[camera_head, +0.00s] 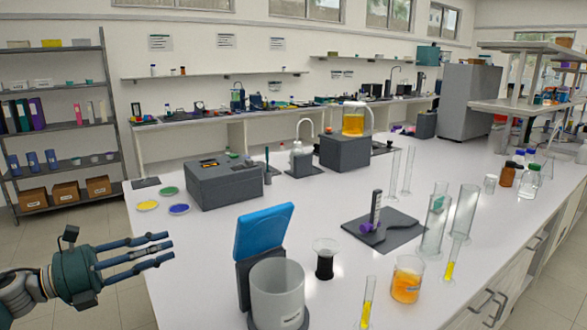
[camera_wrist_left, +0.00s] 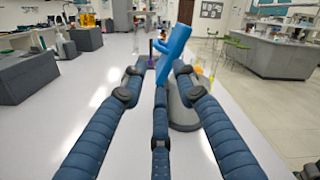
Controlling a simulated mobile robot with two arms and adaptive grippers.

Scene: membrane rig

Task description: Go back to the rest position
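My left gripper (camera_head: 158,250) is at the lower left in the head view, beside the left edge of the white bench (camera_head: 330,225). Its blue fingers are spread apart and hold nothing. In the left wrist view the fingers (camera_wrist_left: 158,85) are also apart, with the blue lid in line with them but farther off. The rig with the raised blue lid (camera_head: 263,230) and a clear cylindrical vessel (camera_head: 277,292) stands on the bench, right of my left gripper. My right gripper is not in view.
Near the rig stand a small dark-filled beaker (camera_head: 325,260), a beaker of orange liquid (camera_head: 406,280) and several glass cylinders (camera_head: 464,212). A dark grey box (camera_head: 224,182) and coloured discs (camera_head: 179,209) lie farther back. A shelf rack (camera_head: 62,125) stands at the left wall.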

